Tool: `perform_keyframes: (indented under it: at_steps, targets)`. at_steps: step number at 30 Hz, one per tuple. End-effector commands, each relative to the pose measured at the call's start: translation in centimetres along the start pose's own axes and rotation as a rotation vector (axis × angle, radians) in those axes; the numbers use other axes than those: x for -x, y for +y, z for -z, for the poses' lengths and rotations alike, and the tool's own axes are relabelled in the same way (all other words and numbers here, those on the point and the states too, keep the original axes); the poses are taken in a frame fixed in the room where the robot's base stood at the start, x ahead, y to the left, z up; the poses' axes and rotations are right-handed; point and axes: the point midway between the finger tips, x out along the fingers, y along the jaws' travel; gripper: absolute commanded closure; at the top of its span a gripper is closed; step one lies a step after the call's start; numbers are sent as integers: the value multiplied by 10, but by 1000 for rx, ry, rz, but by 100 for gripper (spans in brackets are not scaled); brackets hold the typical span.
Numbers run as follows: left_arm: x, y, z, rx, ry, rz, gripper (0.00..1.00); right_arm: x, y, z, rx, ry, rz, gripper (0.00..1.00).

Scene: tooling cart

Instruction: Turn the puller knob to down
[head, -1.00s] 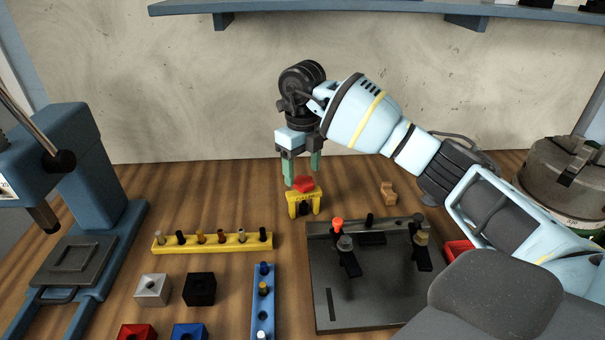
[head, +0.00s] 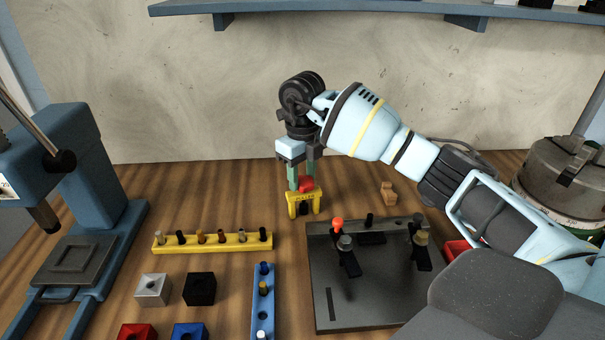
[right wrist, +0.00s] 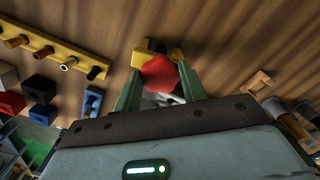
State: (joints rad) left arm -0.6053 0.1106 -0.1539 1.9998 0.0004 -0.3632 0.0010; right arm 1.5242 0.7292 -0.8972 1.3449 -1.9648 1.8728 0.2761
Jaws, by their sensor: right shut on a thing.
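The puller is a small yellow bridge-shaped stand (head: 304,207) on the wooden table, and its red knob (head: 306,185) sits on top. My right gripper (head: 304,183) comes down from above and is shut on the red knob, with a green finger on either side. In the right wrist view the red knob (right wrist: 159,73) sits between the green fingers, with part of the yellow puller (right wrist: 143,56) behind it. The puller stands upright. My left gripper is not in view.
A grey fixture plate (head: 345,300) with clamps lies right of the puller. A yellow peg strip (head: 190,244) and a blue strip (head: 263,310) lie left and in front. A blue press (head: 85,180) stands at left. A small wooden piece (head: 388,192) lies behind the plate.

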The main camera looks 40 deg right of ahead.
Motion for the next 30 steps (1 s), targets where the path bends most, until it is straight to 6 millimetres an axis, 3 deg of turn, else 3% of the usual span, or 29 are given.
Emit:
perform_keyframes:
  at_steps: [7,15,27,28,30]
  targets:
    - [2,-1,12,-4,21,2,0,3,0,0,197,-1,1,82]
    - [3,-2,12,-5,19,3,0,1,2,0,405,0,0,82]
    - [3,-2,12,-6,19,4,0,0,2,0,436,1,-1,82]
    - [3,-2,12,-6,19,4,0,0,2,0,436,1,-1,55]
    - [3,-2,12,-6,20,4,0,0,2,0,436,1,-1,46]
